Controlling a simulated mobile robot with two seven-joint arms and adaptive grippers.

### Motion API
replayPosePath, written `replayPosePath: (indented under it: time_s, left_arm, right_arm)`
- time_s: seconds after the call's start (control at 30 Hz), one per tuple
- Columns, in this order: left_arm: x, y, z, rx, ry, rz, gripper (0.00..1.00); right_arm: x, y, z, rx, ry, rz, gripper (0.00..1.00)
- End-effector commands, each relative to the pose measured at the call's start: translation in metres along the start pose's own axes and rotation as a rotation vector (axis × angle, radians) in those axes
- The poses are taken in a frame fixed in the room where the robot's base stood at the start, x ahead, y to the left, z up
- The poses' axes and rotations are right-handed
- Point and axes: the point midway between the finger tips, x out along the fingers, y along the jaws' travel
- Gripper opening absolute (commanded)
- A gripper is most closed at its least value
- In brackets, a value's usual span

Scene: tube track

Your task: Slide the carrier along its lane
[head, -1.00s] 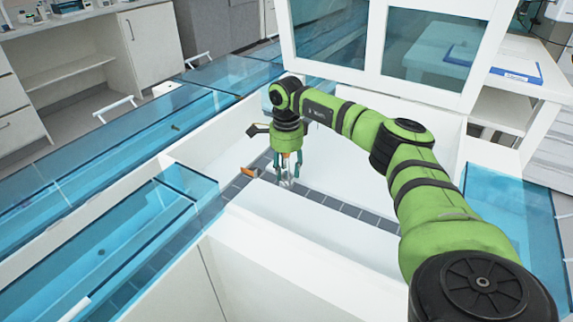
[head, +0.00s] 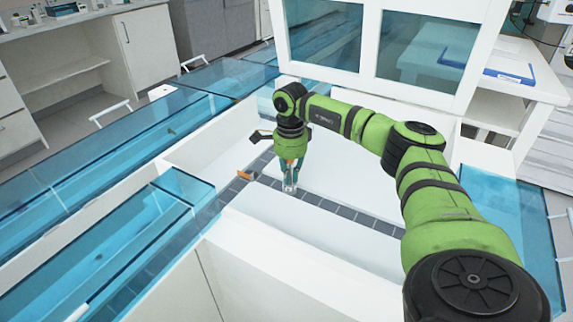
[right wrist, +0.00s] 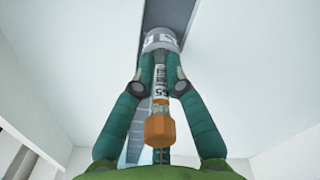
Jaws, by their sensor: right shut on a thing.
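The carrier shows in the right wrist view as a grey round puck (right wrist: 163,40) on the dark lane. An upright tube (right wrist: 160,80) with a printed label and an orange cap (right wrist: 159,129) stands in it. My right gripper (right wrist: 160,58) is shut on the carrier, its teal fingers on both sides of the tube just at the puck. In the head view my right gripper (head: 290,186) points down at the lane (head: 345,212), a dark tiled strip between white panels. The carrier is small and partly hidden by the fingers there. My left gripper is not in view.
A small orange piece (head: 245,175) sits beside the lane to the left of the gripper, and a black piece (head: 261,136) lies behind it. Blue clear covers (head: 185,185) flank the left. A white framed window (head: 375,45) stands behind. The lane is clear to the right.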

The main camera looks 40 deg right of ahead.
Motion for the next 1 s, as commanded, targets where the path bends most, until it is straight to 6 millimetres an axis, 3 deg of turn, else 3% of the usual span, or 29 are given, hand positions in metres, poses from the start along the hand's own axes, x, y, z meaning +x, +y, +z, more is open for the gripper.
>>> replayPosePath:
  time_s: [1.0]
  left_arm:
    - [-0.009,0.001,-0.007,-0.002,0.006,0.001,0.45]
  right_arm:
    - [0.0,0.029,-0.03,0.002,0.0,0.0,0.0]
